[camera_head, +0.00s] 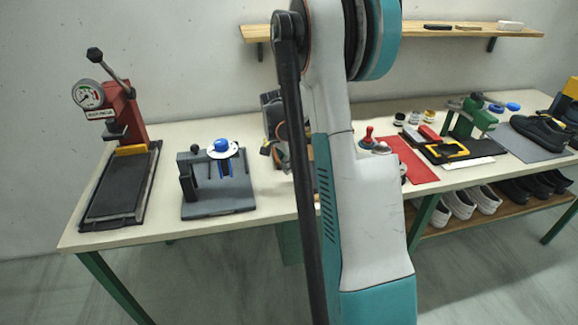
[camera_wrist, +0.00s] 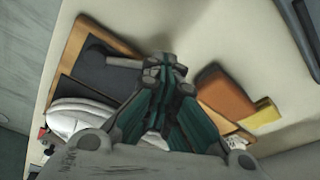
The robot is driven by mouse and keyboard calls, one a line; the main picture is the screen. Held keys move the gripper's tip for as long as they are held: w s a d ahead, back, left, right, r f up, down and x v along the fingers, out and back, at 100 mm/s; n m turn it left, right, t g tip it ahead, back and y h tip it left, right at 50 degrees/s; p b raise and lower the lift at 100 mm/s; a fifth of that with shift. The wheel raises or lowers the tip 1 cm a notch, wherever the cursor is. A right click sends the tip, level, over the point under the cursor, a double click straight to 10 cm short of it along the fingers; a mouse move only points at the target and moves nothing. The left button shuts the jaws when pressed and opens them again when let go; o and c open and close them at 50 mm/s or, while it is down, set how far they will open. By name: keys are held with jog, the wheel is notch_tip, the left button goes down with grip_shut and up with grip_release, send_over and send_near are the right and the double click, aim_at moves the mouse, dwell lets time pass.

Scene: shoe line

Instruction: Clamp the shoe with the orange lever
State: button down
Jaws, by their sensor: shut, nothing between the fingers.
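My gripper (camera_wrist: 165,72) is shut and empty in the wrist view, its fingertips together above the near part of a brown board. A white shoe (camera_wrist: 85,115) lies on the left, partly hidden behind my gripper. A dark grey bar (camera_wrist: 110,62) with a round end crosses a dark plate (camera_wrist: 90,75) on the board (camera_wrist: 70,40). To the right of my fingers is an orange-brown block (camera_wrist: 224,95) with a yellow piece (camera_wrist: 262,114) at its side; I cannot tell whether it is the orange lever. In the head view my arm hides the shoe and clamp.
On the table (camera_head: 110,238) stand a red press (camera_head: 125,110) with a gauge and a grey fixture (camera_head: 215,198) with a blue knob. To the right are a red mat (camera_head: 408,158), a green clamp (camera_head: 470,118) and dark shoes (camera_head: 540,132). More shoes (camera_head: 460,203) fill the lower shelf.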

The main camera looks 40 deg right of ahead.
jog(key=shift+d+m, duration=0.3)
jog(key=shift+d, duration=0.05)
dwell(1.8)
